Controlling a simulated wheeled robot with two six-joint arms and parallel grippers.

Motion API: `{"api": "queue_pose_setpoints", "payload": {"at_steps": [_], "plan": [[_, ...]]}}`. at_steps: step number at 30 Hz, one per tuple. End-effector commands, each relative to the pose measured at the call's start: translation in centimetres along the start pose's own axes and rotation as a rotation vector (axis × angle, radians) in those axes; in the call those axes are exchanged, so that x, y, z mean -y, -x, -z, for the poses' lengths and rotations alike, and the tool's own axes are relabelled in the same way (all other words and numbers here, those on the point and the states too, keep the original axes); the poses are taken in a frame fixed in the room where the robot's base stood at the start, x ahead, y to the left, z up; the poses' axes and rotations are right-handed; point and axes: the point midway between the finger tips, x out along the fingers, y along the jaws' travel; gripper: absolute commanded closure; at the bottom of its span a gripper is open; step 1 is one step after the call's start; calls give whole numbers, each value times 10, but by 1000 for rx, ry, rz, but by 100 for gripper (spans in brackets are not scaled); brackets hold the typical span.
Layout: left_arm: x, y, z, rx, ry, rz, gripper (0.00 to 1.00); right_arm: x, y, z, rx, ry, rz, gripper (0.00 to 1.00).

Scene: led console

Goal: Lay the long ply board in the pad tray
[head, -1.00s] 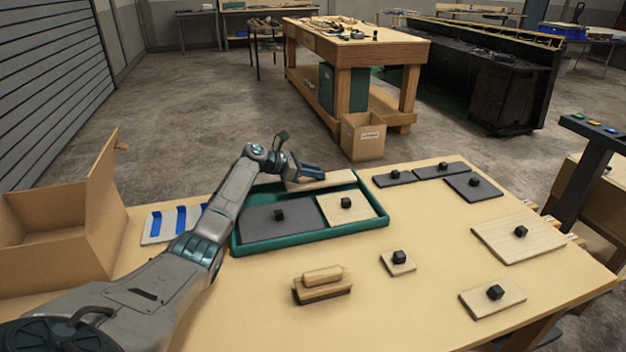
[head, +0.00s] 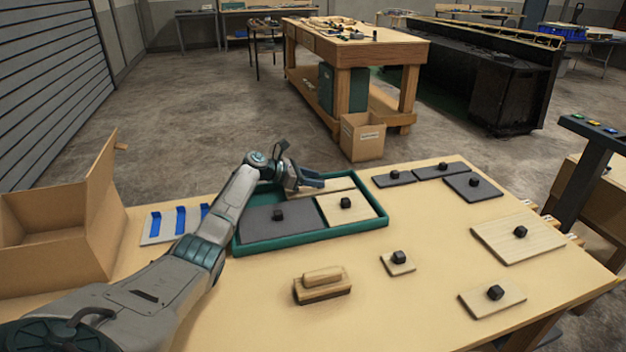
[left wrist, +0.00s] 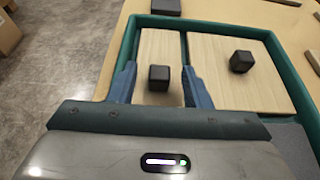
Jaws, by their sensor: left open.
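The long ply board (head: 335,186) is pale wood with a black knob (left wrist: 159,77). It lies along the back of the green pad tray (head: 310,236), inside the rim as far as I can see. My left gripper (head: 312,184) is over the board and hides part of it. In the left wrist view, my open left gripper (left wrist: 160,85) has one finger on each side of the knob, apart from it. A square ply board (head: 347,207) and a dark grey board (head: 263,223) lie in the tray's front part. My right gripper is not in view.
Dark boards (head: 473,187) and ply boards (head: 517,240) with knobs lie on the right of the table. A wooden block with a handle (head: 322,287) and a small ply board (head: 397,264) are in front of the tray. An open box (head: 60,240) stands left.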

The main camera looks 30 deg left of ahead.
Motion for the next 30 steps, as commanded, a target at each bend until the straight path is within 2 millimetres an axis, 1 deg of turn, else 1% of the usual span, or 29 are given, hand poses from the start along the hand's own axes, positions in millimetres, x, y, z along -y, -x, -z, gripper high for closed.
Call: {"api": "queue_pose_setpoints", "payload": {"at_steps": [4,8,12,15,18,23,30], "plan": [[-1,21,1,-3,-4,-4,56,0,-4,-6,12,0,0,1],[-1,50,2,-4,-4,-4,56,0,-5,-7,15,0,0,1],[-1,80,2,-5,-3,-4,56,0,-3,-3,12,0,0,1],[-1,97,2,-4,-2,-3,56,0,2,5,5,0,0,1],[-1,110,1,-3,-2,-2,56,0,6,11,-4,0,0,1],[0,120,0,-1,-1,-1,56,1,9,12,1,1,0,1],[0,121,-1,0,-1,0,56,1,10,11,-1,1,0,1]]}}
